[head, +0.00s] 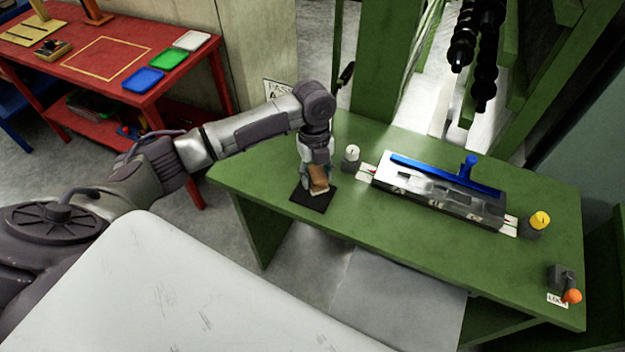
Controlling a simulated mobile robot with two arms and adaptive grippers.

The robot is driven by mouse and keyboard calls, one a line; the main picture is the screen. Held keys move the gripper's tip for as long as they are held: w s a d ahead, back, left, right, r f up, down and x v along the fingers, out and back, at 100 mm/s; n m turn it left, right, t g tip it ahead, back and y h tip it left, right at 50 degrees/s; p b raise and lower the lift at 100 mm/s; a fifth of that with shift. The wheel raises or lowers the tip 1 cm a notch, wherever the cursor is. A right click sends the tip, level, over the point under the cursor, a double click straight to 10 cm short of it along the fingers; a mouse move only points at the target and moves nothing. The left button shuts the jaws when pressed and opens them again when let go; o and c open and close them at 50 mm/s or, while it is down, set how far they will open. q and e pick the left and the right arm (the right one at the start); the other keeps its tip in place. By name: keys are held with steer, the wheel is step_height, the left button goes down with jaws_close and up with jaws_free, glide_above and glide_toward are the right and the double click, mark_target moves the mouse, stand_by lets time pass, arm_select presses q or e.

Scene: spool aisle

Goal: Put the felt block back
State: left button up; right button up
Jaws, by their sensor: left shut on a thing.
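The felt block (319,181), with a brown top and a paler lower edge, is at the left end of the green table. My left gripper (316,178) points down and is shut on the block. The block is over or on a black mat (314,202); I cannot tell whether it touches the mat. The gripper hides part of the block. My right gripper is not in view.
The green table (385,222) also bears a metal fixture with a blue bar (440,174), a white knob (351,152), a yellow knob (540,219) and an orange-tipped lever (571,296). A red table (88,62) with coloured trays stands back left.

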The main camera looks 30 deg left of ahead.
mark_target(313, 185)
arm_select(q)
steer(key=shift+w+a+f, duration=0.1)
steer(key=shift+a+f, duration=0.35)
steer(key=shift+a, duration=0.05)
step_height(313, 185, down, 3)
steer(key=shift+f+p, duration=0.15)
steer(key=shift+p, duration=0.45)
steer(key=shift+f, duration=0.45)
steer(key=o, duration=1)
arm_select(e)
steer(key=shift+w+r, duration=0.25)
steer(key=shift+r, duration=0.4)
